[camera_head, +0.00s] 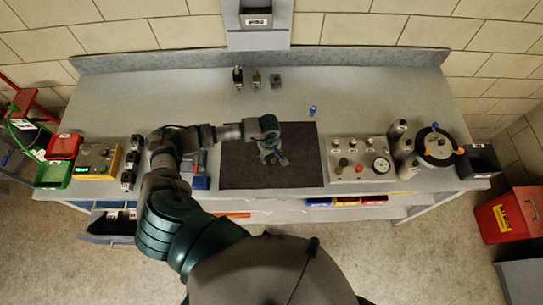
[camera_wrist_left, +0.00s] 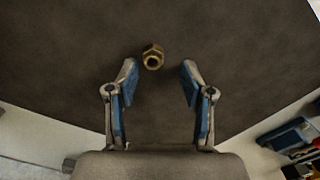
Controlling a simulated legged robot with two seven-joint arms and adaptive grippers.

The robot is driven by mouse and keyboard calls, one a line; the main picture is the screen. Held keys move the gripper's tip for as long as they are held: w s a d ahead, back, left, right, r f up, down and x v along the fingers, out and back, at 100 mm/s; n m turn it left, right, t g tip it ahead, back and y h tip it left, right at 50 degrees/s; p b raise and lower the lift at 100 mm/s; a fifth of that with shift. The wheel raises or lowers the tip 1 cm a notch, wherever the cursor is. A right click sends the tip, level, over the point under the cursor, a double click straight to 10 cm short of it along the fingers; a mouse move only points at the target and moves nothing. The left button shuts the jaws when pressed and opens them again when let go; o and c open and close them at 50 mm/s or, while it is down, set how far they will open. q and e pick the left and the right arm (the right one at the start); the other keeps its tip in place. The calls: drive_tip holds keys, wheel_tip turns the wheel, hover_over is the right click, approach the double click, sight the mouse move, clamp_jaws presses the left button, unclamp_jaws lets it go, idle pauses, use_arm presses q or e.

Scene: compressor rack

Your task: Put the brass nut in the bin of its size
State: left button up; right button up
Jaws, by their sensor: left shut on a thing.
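My left gripper (camera_head: 270,155) is over the dark mat (camera_head: 235,172) at the middle of the bench, pointing down. In the left wrist view the brass nut (camera_wrist_left: 152,57), a hexagonal ring with a dark hole, shows between the tips of the left gripper (camera_wrist_left: 158,72), with dark mat visible on both sides of it. The gripper is shut on it, though the contact itself is hard to make out. In the head view the nut is hidden by the gripper. No bin can be read as the nut's size. My right gripper is out of view.
Red (camera_head: 64,146) and green (camera_head: 53,175) bins stand at the left end. A gauge panel (camera_head: 358,159) and a black bin (camera_head: 481,161) are on the right. Small blue, yellow and red bins (camera_head: 346,201) sit below the front edge. The bench behind the mat is mostly clear.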

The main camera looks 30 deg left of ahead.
use_arm(q)
drive_tip(key=shift+s+a+f, duration=0.1)
drive_tip(key=shift+a+f, duration=0.05)
drive_tip(key=shift+a, duration=0.25)
wheel_tip(320, 180, up, 11)
drive_tip(key=b, duration=0.1)
drive_tip(key=shift+w+d+r, duration=0.2)
drive_tip(key=shift+w+d, duration=0.05)
drive_tip(key=shift+o, duration=0.5)
drive_tip(key=shift+r+b, duration=0.3)
drive_tip(key=shift+r, duration=0.3)
wheel_tip(320, 180, up, 4)
drive_tip(key=d+n+b, duration=0.2)
drive_tip(key=n+b, duration=0.2)
drive_tip(key=n, duration=2.2)
hover_over(274, 159)
wheel_tip(274, 159, down, 10)
drive_tip(key=shift+f, duration=0.2)
drive_tip(key=shift+s+f+p, duration=0.1)
drive_tip(key=shift+f+p, duration=0.35)
drive_tip(key=shift+f, duration=2.35)
clamp_jaws()
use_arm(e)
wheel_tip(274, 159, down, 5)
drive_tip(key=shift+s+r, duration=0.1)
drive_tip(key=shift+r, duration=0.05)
